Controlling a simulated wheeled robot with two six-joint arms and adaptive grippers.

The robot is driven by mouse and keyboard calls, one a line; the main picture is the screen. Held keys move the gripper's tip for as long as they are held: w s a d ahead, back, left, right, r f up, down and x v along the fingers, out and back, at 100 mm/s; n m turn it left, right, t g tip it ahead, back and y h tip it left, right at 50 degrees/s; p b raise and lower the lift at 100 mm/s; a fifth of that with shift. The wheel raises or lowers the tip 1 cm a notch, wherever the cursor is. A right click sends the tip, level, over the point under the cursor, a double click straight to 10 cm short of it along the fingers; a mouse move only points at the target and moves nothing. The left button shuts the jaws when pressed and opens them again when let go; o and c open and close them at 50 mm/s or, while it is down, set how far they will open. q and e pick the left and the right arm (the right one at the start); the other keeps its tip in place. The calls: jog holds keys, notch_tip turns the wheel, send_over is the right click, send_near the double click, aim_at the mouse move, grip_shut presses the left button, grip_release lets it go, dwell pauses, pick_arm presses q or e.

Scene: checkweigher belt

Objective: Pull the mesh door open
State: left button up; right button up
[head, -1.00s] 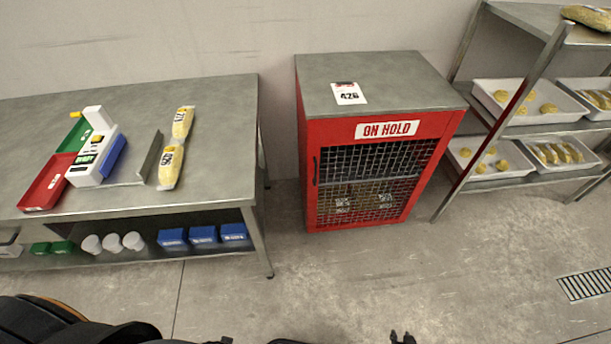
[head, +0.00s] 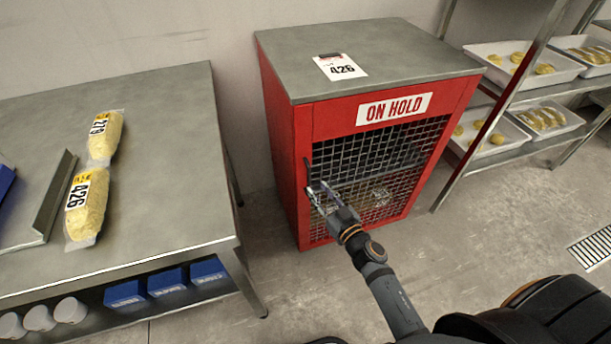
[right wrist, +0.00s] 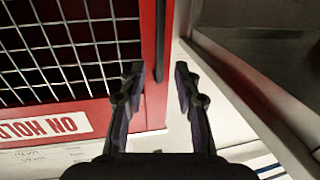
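The red cabinet (head: 283,150) marked ON HOLD has a mesh door (head: 395,150), which looks shut in its frame. A dark upright handle (head: 308,168) is at the door's left edge. My right gripper (head: 321,190) is in front of the door's left side, close to the handle's lower end. In the right wrist view, its two fingers (right wrist: 161,78) are apart, with a dark upright bar (right wrist: 160,40), apparently the handle, lined up with the gap between them. I cannot tell whether they touch it. My left gripper is out of view.
A steel table (head: 165,180) stands left of the cabinet, with two packs of yellow food (head: 88,205) on top and blue boxes (head: 166,282) below. A rack with white trays (head: 535,68) stands to the right. The floor before the cabinet is mostly clear.

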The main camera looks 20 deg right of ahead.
aim_at(309, 178)
jog(key=x, duration=0.6)
jog(key=shift+w+a, duration=0.1)
jog(key=shift+w, duration=0.2)
grip_shut()
